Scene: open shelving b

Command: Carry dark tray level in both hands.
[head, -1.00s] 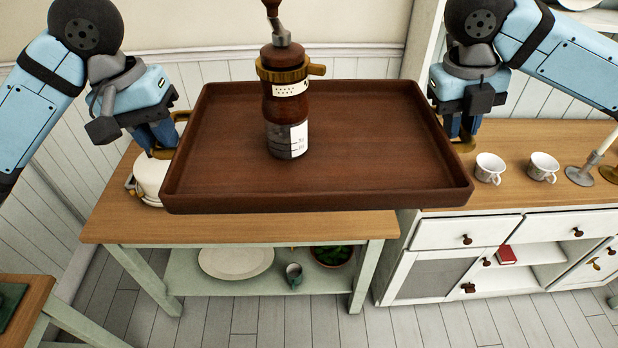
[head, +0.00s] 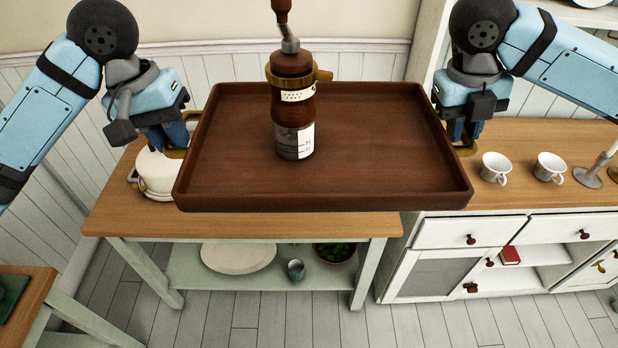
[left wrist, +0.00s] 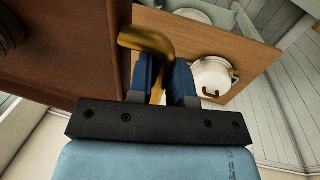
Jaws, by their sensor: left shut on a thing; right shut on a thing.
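The dark brown tray (head: 380,150) hangs in the air above the wooden worktop and looks about level in the head view. A coffee grinder (head: 293,105) with a brass collar and a pale label stands upright on it, left of the middle. My left gripper (head: 182,150) is shut on the brass handle at the tray's left end; the left wrist view shows this handle (left wrist: 148,42) between the blue fingers. My right gripper (head: 464,145) is shut at the tray's right end, where its handle is mostly hidden.
A wooden worktop (head: 110,215) lies below, with a white pot (head: 155,175) at its left. White cups (head: 495,168) and a candle holder (head: 588,177) stand on the cabinet top at right. A plate (head: 240,257) and mug (head: 296,270) sit on the lower shelf.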

